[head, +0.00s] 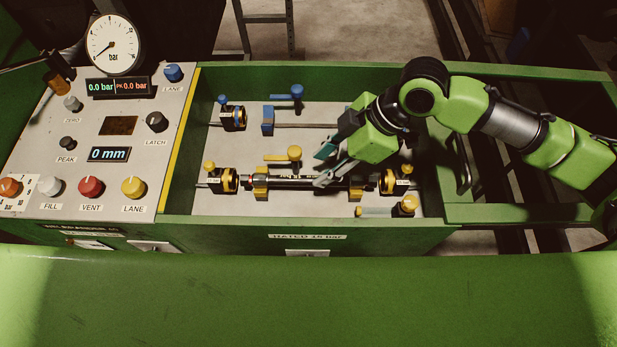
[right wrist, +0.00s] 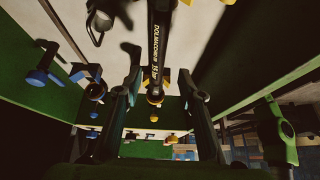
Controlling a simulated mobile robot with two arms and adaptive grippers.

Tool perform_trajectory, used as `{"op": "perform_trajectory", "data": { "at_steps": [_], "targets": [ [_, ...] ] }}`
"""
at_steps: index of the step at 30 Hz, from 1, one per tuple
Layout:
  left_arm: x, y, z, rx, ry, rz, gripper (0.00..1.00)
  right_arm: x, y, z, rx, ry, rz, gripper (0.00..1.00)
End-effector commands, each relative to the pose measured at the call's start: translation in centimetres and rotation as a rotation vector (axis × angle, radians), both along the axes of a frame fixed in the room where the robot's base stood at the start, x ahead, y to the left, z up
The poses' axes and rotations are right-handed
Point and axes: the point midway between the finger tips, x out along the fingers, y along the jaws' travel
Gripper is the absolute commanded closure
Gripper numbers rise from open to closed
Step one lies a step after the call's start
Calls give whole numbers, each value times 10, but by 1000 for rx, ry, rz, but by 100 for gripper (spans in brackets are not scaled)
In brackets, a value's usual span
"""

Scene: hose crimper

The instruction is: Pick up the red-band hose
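A black hose (head: 293,183) with pale lettering lies along the yellow-knobbed lane of the tray, between two brass-and-black end fittings. A small reddish mark shows near its left end. My right gripper (head: 325,167) reaches in from the right, with its fingertips at the hose, right of its middle. In the right wrist view the hose (right wrist: 156,50) runs down between the two fingers of the right gripper (right wrist: 160,84), which stand apart with gaps beside it. The fingers hide part of the hose in the head view. My left gripper is not in view.
A yellow clamp handle (head: 283,156) stands just behind the hose. A blue-knobbed lane (head: 268,121) lies further back. The control panel (head: 120,190) with gauge and knobs is on the left. Green walls (head: 310,222) rim the tray.

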Motion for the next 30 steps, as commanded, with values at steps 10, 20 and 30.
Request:
{"op": "perform_trajectory", "data": {
  "at_steps": [10,20,30],
  "targets": [
    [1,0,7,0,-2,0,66,0,12,-30,-2,3,1,64],
    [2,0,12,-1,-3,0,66,2,25,-62,-2,0,1,64],
    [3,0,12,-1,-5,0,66,2,25,-62,-1,0,1,100]
  ]
}}
